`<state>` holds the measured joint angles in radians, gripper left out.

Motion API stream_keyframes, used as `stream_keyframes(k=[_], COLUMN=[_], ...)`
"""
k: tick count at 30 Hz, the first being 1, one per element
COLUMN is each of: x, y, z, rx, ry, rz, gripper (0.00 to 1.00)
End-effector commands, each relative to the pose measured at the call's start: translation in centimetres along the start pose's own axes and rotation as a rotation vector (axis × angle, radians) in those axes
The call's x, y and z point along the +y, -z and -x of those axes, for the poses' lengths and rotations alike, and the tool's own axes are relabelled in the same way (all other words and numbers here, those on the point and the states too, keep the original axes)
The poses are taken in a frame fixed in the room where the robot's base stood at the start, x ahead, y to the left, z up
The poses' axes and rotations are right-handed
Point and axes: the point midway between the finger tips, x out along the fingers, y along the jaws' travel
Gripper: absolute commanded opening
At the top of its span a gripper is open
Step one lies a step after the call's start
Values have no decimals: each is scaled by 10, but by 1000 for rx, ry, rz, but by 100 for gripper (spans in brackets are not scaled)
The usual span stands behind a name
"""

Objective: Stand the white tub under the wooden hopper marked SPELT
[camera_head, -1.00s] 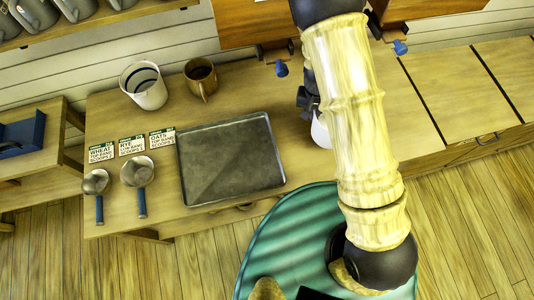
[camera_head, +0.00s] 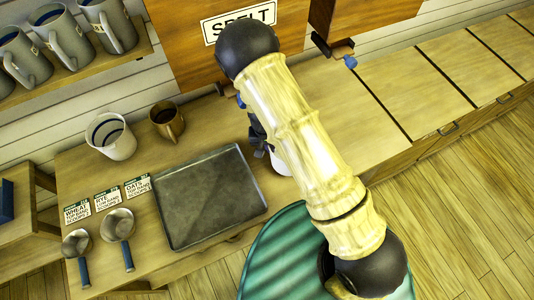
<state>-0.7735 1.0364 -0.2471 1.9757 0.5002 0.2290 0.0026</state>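The wooden hopper marked SPELT (camera_head: 192,48) is at the top, its white sign partly covered by my arm. My gripper (camera_head: 258,145) is a dark shape by the bench, right of the tray and mostly hidden behind my arm; its fingers are not clear. A white rounded object (camera_head: 281,163) shows just below it, partly covered by my arm. It may be the tub, and I cannot tell whether it is held. A white, slightly tapered container with dark rings inside (camera_head: 111,137) stands upright on the bench at left, apart from my gripper.
A dark tray (camera_head: 211,197) fills the bench middle. Label cards (camera_head: 107,199) and two scoops (camera_head: 118,226) lie left of it. A second hopper (camera_head: 365,22) hangs right. The bench top at right (camera_head: 440,95) is clear.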

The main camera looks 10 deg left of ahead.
Motion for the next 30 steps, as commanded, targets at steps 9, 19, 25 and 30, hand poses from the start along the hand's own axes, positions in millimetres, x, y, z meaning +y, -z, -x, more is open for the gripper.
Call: stream_keyframes(k=[9,19,25,30], x=[-1,-3,-6,-6], y=[1,0,0,1], z=[-5,-31,-46,-46], rx=[2,-2,1,2], ry=[0,-1,1,1], rz=[1,0,0,0], gripper=[0,0,0,0])
